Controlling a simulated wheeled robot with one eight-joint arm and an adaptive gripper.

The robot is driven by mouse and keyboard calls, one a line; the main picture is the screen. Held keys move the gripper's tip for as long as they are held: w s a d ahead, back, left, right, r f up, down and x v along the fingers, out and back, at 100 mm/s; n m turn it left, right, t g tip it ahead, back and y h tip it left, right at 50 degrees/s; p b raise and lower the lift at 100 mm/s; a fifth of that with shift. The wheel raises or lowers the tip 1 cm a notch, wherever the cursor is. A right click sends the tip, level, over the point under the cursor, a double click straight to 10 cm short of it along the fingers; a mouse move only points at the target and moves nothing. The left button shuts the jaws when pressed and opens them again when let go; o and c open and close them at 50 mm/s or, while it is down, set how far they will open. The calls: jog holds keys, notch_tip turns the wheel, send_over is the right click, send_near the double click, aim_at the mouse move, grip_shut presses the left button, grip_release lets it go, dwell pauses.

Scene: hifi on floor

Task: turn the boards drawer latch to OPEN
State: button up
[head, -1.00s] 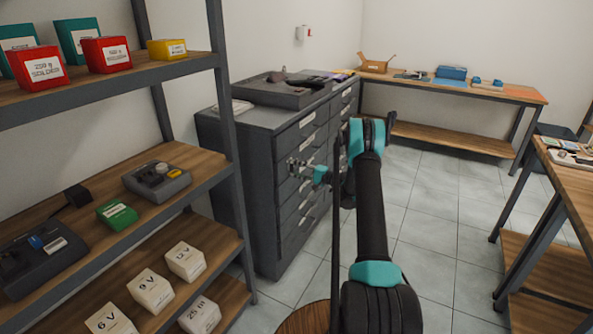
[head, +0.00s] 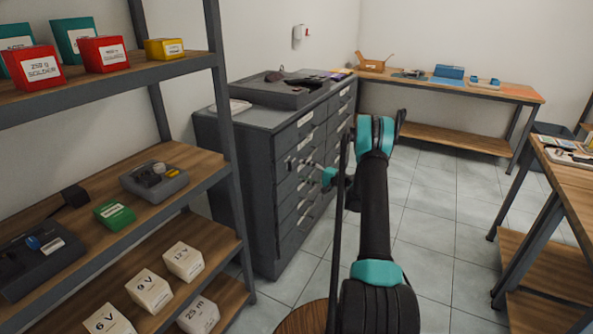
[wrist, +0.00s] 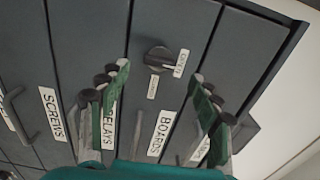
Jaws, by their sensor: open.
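The boards drawer latch (wrist: 157,58) is a dark round knob on the grey drawer front. A small label beside it (wrist: 181,63) seems to read OPEN; a second label (wrist: 152,87) is too small to read. The way the knob points is not clear. The BOARDS label (wrist: 161,133) is on the same drawer front, which looks shut. My gripper (wrist: 160,73) is open, with one finger on each side of the latch in the picture. No contact is visible. In the head view my gripper (head: 304,166) is at the front of the drawer cabinet (head: 233,190); the latch is too small to make out there.
Drawers labelled RELAYS (wrist: 108,124) and SCREWS (wrist: 53,113) are beside it in the wrist view. A shelf rack (head: 232,150) with boxes stands at the left. A workbench (head: 570,175) is at the right.

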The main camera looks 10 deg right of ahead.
jog(key=v, duration=0.7)
jog(key=s+a+r+n+g+h, duration=0.1)
jog(key=s+a+r+g+h, duration=0.1)
jog(key=s+a+r, duration=0.3)
jog(key=s+a+r+n+g+h, duration=0.1)
jog(key=s+a+r+h, duration=0.15)
jog(key=s, duration=0.45)
jog(key=s+a+r+n+g+h, duration=0.1)
jog(key=s+a+r+g+h, duration=0.1)
jog(key=s+a+r, duration=0.3)
jog(key=s+d+f+n+h, duration=0.1)
jog(key=s+d+h, duration=0.1)
jog(key=s, duration=0.8)
jog(key=s+d+f+n+g+h, duration=0.1)
jog(key=s+d+f+h, duration=0.1)
jog(key=s, duration=0.9)
jog(key=s+d+f+n+h, duration=0.2)
jog(key=s+h, duration=0.2)
jog(key=s, duration=0.6)
jog(key=shift+s+d+f, duration=0.15)
jog(key=shift+s+f, duration=0.05)
jog(key=shift+f, duration=0.05)
